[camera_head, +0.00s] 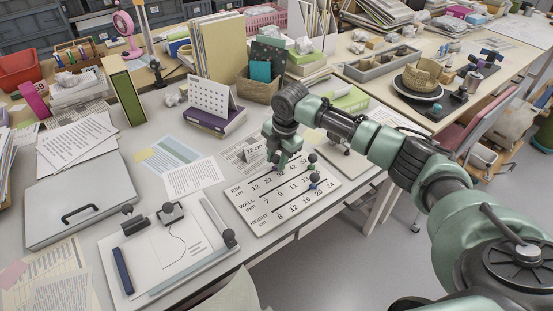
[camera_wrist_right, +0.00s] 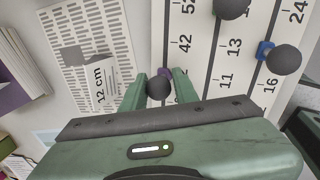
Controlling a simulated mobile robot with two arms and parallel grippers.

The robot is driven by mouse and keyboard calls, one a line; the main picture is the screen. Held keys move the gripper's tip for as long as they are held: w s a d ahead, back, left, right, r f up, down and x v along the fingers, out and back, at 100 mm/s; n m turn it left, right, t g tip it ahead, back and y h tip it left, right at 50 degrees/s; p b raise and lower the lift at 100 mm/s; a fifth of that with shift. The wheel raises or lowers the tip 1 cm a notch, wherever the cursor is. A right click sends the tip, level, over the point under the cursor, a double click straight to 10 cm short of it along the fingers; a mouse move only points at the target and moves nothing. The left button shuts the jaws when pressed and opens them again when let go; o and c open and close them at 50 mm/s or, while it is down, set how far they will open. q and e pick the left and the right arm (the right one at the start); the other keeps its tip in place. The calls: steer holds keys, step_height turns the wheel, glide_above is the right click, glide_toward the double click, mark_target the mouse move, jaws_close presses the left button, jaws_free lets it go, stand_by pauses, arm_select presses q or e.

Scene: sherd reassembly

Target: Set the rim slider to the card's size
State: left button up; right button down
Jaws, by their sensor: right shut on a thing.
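The white slider board (camera_head: 262,219) lies on the desk with RIM, WALL and HEIGHT rows. The small standing card (camera_wrist_right: 97,88) reads 12 cm; it also shows behind the board in the head view (camera_head: 255,153). My right gripper (camera_wrist_right: 158,92) is shut on the dark round knob (camera_wrist_right: 158,87) of the rim slider, which has a purple base (camera_wrist_right: 164,72). The rim knob is short of the 42 mark, its exact reading hidden by a finger. The wall knob (camera_wrist_right: 230,7) is beyond 13. The height knob (camera_wrist_right: 284,60), on a blue base, is between 16 and 24.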

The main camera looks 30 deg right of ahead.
steer(key=shift+w+a+r, duration=0.1)
steer(key=shift+w+r, duration=0.1)
steer(key=shift+r, duration=0.05)
steer(key=shift+a+r+p, duration=0.1)
steer(key=shift+a+p, duration=0.2)
steer(key=shift+a, duration=0.05)
steer(key=a+p, duration=0.1)
steer(key=a, duration=0.2)
steer(key=a+p, duration=0.2)
steer(key=s+a+p, duration=0.1)
steer(key=a, duration=0.2)
steer(key=shift+s+a, duration=0.1)
steer(key=shift+a, duration=0.25)
steer(key=c, duration=1.2)
jaws_free()
steer(key=shift+o, duration=0.3)
steer(key=shift+a, duration=0.1)
steer(key=shift+f, duration=0.2)
steer(key=shift+s, duration=0.1)
